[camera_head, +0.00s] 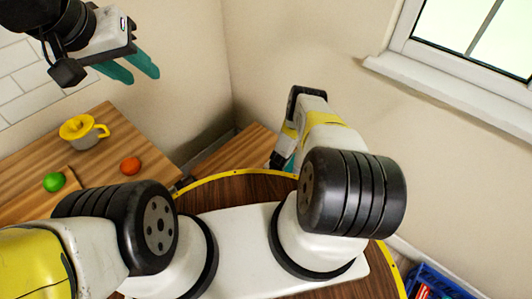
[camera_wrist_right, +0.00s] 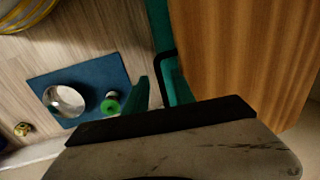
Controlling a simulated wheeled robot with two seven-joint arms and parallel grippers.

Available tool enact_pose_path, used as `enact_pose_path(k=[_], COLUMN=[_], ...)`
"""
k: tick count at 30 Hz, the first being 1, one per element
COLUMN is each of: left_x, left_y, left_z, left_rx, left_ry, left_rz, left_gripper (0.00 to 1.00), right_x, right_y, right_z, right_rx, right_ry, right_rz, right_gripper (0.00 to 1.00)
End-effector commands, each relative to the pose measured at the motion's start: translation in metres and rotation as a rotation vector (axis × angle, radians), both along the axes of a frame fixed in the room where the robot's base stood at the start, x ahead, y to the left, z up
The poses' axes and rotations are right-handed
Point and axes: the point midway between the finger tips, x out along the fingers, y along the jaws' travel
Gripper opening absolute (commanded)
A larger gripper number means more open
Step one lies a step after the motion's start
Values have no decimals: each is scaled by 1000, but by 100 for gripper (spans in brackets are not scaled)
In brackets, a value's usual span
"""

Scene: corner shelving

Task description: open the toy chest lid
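A wooden panel, which looks like the toy chest lid (camera_head: 232,147), lies by the wall corner in the head view, partly hidden by my table-like round base. In the right wrist view a wood-grained panel (camera_wrist_right: 245,60) fills the right side, with a teal strip along its edge. A thin black bar, perhaps a handle (camera_wrist_right: 157,72), stands beside it. My right gripper (camera_wrist_right: 158,88) has its teal fingers apart, one on each side of the bar; contact is unclear. It is partly hidden in the head view (camera_head: 282,160). My left gripper (camera_head: 142,76) is open and empty, high at upper left.
A blue crate (camera_head: 435,283) is at lower right.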

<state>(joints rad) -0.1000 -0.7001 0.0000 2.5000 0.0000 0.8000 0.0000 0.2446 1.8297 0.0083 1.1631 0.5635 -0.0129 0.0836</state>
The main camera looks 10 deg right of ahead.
Motion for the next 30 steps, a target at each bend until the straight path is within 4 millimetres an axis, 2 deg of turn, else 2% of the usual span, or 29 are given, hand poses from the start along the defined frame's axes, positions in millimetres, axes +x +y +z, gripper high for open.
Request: enact_pose_path(k=[6,10,11,30], left_x=[0,0,0,0], left_y=[0,0,0,0], left_z=[0,0,0,0], left_rx=[0,0,0,0], left_ry=[0,0,0,0], left_rz=[0,0,0,0], left_gripper=[36,36,36,36], right_x=[0,0,0,0], right_y=[0,0,0,0], right_z=[0,0,0,0], right_rx=[0,0,0,1], right_ry=[0,0,0,1], right_rz=[0,-1,-1,-1], right_gripper=[29,3,0,0])
